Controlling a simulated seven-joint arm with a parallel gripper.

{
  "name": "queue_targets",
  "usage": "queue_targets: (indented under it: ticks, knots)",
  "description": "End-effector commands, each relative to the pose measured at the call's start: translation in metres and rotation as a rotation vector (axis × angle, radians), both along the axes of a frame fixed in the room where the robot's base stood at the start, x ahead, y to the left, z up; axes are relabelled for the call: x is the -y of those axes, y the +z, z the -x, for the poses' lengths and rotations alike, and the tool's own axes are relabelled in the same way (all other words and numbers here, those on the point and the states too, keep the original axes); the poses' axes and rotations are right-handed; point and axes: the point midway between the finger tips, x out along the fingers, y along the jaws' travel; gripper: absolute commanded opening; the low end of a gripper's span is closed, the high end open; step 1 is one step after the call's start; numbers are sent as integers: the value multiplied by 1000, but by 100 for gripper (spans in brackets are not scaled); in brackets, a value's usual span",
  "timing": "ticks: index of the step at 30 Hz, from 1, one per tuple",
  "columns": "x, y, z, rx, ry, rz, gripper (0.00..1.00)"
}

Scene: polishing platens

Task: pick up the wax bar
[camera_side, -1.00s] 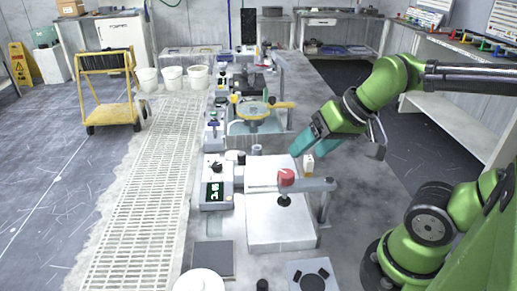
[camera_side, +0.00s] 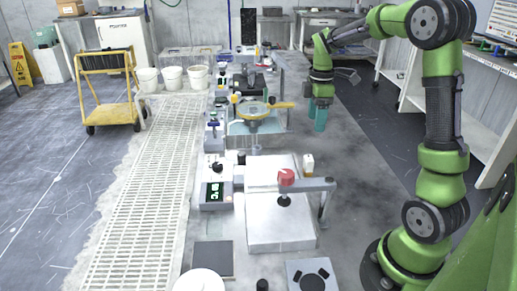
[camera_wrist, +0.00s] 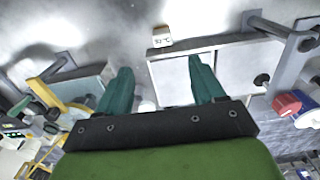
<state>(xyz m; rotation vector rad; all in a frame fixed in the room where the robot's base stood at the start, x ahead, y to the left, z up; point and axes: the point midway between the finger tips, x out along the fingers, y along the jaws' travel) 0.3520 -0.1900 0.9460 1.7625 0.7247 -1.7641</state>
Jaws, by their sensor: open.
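A small pale block with a dark printed label, which looks like the wax bar (camera_side: 308,160), sits beside the far right corner of a white flat plate in the side view. My gripper (camera_side: 321,117) points down above the bench, higher than the bar and farther back. Its two teal fingers (camera_wrist: 159,72) are apart with nothing held between them.
The white plate (camera_side: 268,235) has an arm with a red knob (camera_side: 287,177) over it. A controller with a green display (camera_side: 215,192) stands on its left. A yellow-ringed polishing platen (camera_side: 255,111) is left of my gripper. The grey bench right of the bar is clear.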

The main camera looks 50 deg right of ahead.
Motion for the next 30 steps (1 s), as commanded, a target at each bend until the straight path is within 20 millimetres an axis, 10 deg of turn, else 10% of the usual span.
queue_targets:
  ticks: [15, 30]
  knots:
    - [-2, -100, 0, -4, 6, -3, 68]
    - [-8, -154, -2, -3, 5, -3, 68]
